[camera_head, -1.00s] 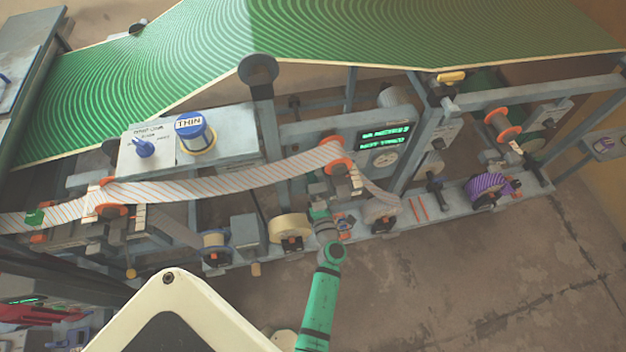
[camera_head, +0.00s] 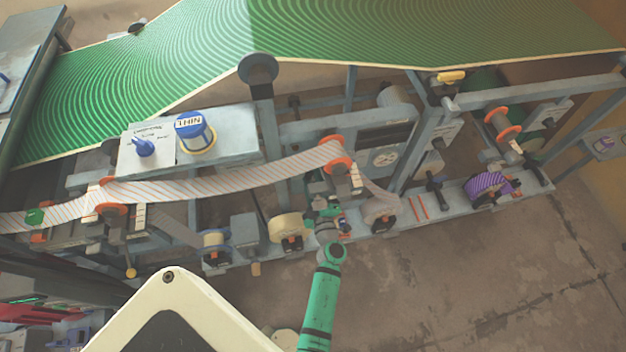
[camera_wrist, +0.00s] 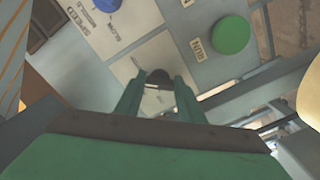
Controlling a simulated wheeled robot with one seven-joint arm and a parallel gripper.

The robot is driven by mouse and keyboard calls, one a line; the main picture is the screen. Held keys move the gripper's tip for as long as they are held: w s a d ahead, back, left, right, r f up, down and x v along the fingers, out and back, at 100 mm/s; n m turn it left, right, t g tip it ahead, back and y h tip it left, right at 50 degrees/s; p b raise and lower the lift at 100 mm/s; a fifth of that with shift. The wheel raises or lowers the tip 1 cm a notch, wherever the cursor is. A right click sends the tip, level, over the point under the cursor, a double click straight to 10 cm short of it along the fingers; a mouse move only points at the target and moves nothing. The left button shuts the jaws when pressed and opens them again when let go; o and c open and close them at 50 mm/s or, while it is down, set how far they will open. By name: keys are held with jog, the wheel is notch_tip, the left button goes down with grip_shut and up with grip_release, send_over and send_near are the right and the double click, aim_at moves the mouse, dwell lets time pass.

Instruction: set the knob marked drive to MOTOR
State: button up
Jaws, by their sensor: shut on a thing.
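In the wrist view my gripper (camera_wrist: 158,88) is shut on a small dark knob (camera_wrist: 158,76) on a pale panel. In the head view my green gripper (camera_head: 325,210) is at the machine's front rail, beside the cream roll; the knob cannot be made out there.
In the wrist view, a blue knob (camera_wrist: 96,3) by a SPEED label lies up and left, and a green RUN button (camera_wrist: 230,35) up and right. In the head view, a striped paper web (camera_head: 230,183) runs above my gripper, and a cream roll (camera_head: 287,227) stands left.

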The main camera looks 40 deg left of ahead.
jog(key=shift+s+f+m, duration=0.1)
jog(key=shift+f+m, duration=0.05)
jog(key=shift+m, duration=1.95)
jog(key=o, duration=1)
jog(key=shift+o, duration=0.2)
jog(key=v, duration=1)
jog(key=shift+s+d, duration=0.2)
jog(key=shift+d, duration=0.05)
